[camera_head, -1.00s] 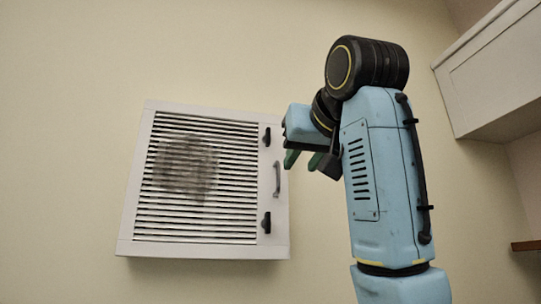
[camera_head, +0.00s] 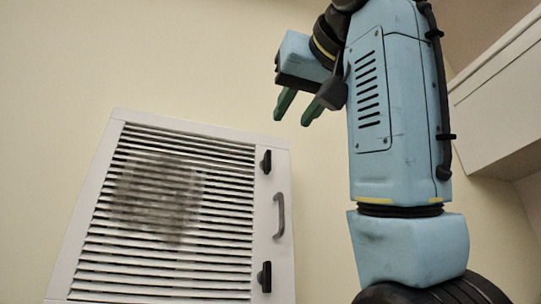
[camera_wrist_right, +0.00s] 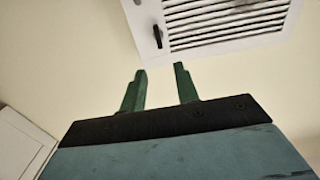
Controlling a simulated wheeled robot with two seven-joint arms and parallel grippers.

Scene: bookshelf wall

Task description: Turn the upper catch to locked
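The upper catch (camera_head: 266,162) is a small black piece on the right-hand strip of a white louvred panel (camera_head: 284,185). It looks roughly upright; its exact setting is too small to tell. It also shows as a dark bar in the right wrist view (camera_wrist_right: 157,37), beyond the fingertips. My right gripper (camera_head: 292,119) has two green fingers, apart and empty, above and slightly right of the catch in the head view, not touching it. The open fingers also show in the right wrist view (camera_wrist_right: 160,70). My left gripper is out of view.
A grey handle (camera_head: 280,215) and a lower black catch (camera_head: 265,277) sit below on the same strip. A dark round smudge shows on the slats. A white cabinet (camera_head: 500,100) hangs at the right. The wall around the panel is bare.

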